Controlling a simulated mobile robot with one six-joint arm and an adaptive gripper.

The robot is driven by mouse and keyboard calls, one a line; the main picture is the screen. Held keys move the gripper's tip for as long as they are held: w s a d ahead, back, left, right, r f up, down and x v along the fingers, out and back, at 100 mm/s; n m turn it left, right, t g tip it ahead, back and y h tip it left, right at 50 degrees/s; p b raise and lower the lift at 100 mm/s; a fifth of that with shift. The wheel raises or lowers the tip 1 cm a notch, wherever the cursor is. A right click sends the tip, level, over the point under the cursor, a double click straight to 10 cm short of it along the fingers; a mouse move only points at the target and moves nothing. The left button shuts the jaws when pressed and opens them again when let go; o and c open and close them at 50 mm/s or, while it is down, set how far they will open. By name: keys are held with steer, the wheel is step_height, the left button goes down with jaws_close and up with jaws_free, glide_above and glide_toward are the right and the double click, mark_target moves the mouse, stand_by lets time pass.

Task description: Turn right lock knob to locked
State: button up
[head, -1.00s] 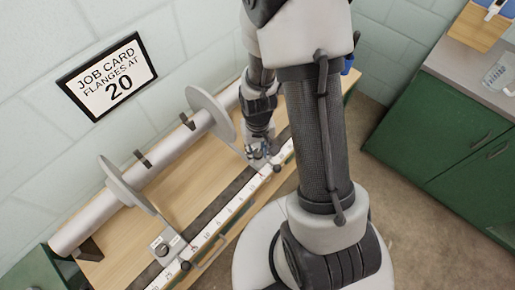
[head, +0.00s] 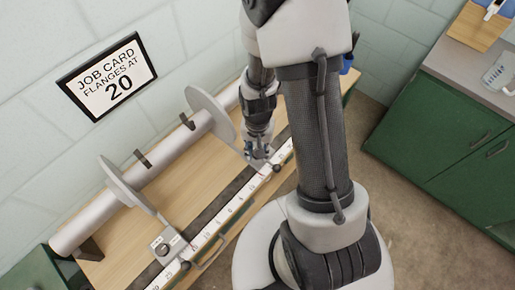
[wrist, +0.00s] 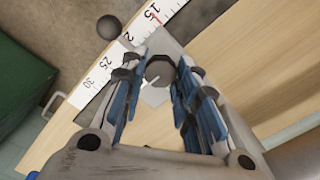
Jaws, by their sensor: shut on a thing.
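The right lock knob (wrist: 160,68) is a dark round knob on a grey bracket plate, with a white pointer mark beside it. In the wrist view my gripper (wrist: 160,78) has its blue-padded fingers on both sides of the knob, shut on it. In the head view my gripper (head: 257,152) is down at the right bracket beside the ruler, and it hides this knob. The knob's label and exact lock setting cannot be read.
A white ruler (head: 229,212) runs along the bench front. The left bracket with its own dark knob (head: 163,249) stands lower left. Two grey flanges (head: 211,113) sit on a roller behind. A job card (head: 107,77) on the wall reads 20. A dark ball (wrist: 109,27) is near the ruler.

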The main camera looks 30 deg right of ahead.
steer(key=o, duration=1.1)
steer(key=shift+c, duration=0.2)
step_height(320, 180, up, 12)
stand_by(0.4)
